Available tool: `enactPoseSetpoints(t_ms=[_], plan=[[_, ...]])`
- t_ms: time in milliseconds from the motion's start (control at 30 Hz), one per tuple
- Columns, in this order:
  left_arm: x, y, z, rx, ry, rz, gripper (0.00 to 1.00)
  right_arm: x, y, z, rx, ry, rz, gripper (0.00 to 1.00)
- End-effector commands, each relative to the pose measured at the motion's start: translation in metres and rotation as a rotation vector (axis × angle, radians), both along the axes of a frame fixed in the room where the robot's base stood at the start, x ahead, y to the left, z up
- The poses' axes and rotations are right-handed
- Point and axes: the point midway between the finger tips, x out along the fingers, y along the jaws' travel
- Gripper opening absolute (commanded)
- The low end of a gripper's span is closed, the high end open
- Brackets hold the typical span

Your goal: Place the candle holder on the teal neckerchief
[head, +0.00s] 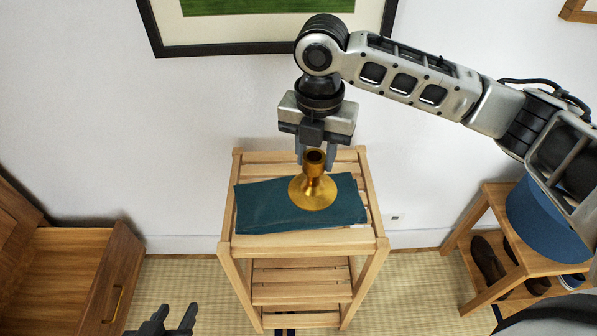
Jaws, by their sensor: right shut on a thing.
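The candle holder (313,192) is brass-coloured, with a wide round base and a narrow neck. It is upright over the teal neckerchief (262,208), which lies folded flat on the top of a slatted wooden stand. Its base appears to be at the cloth, but I cannot tell whether it touches. My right gripper (316,157) points down from above and is shut on the candle holder near its top. My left gripper (168,322) is low at the bottom edge, away from the stand, empty, with its fingers apart.
The wooden stand (375,243) has lower slatted shelves. An open wooden drawer (122,275) is at the lower left. A shoe bench (500,200) with shoes and a blue round thing (540,225) is at the right. A framed picture (265,48) hangs behind.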

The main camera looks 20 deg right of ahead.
Motion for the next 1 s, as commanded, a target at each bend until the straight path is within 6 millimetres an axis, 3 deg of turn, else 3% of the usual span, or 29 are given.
enactPoseSetpoints(t_ms=[100,300,533,733,1000], plan=[[0.0,0.0,-0.002,-0.002,0.0,0.0,0.4,0.019,0.007,-0.024,0.001,0.002,-0.001,0.0],[0.001,-0.001,-0.002,-0.007,-0.002,0.001,0.4,0.04,0.013,-0.048,0.002,0.0,-0.001,0.0],[0.001,-0.001,-0.002,-0.009,-0.005,0.001,0.4,0.05,0.016,-0.061,0.0,-0.001,-0.001,0.0],[0.001,-0.001,0.0,-0.009,-0.005,0.001,0.4,0.049,0.015,-0.088,0.0,0.0,-0.001,0.0],[0.0,-0.001,0.0,-0.009,-0.005,0.002,0.4,0.049,0.015,-0.09,0.002,-0.003,0.0,0.0]])
